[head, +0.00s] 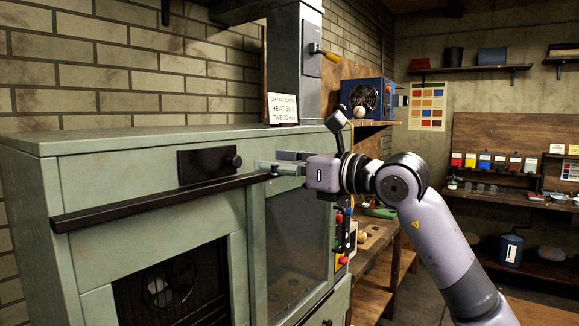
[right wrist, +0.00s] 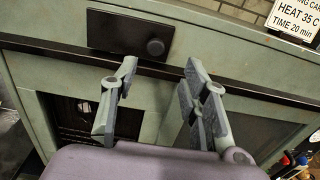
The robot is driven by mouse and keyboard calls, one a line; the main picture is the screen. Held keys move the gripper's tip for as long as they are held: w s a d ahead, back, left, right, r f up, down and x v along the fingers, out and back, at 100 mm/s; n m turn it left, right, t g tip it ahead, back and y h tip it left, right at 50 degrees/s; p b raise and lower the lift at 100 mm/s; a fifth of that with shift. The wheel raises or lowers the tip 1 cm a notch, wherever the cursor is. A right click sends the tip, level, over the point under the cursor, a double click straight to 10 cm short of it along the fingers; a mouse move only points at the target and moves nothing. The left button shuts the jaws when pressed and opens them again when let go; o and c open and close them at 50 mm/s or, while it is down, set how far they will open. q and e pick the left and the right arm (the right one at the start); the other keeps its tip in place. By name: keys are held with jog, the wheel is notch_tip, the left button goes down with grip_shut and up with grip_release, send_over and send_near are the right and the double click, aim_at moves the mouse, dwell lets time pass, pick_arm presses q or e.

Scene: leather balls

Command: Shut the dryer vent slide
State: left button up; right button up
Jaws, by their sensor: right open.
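The dryer vent slide is a black rectangular plate (head: 209,166) on the upper front of the grey-green drying cabinet (head: 120,265). Its round black knob (head: 235,161) sits at the plate's right end. In the right wrist view the plate (right wrist: 115,30) is near the top, with the knob (right wrist: 155,47) just beyond the gap between my fingertips. My right gripper (head: 272,164) is open and empty, right of the knob in the head view and apart from it. Its two fingers also show in the right wrist view (right wrist: 160,66). No vent opening is visible around the plate. My left gripper is out of view.
A dark rail (head: 150,203) runs across the cabinet front below the plate, close under my fingers. A sign card (head: 282,108) and a grey duct with a yellow-handled lever (head: 318,50) stand on the cabinet top. A blue fan unit (head: 368,97) is behind my right wrist.

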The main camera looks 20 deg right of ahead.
jog(key=shift+v, duration=1.5)
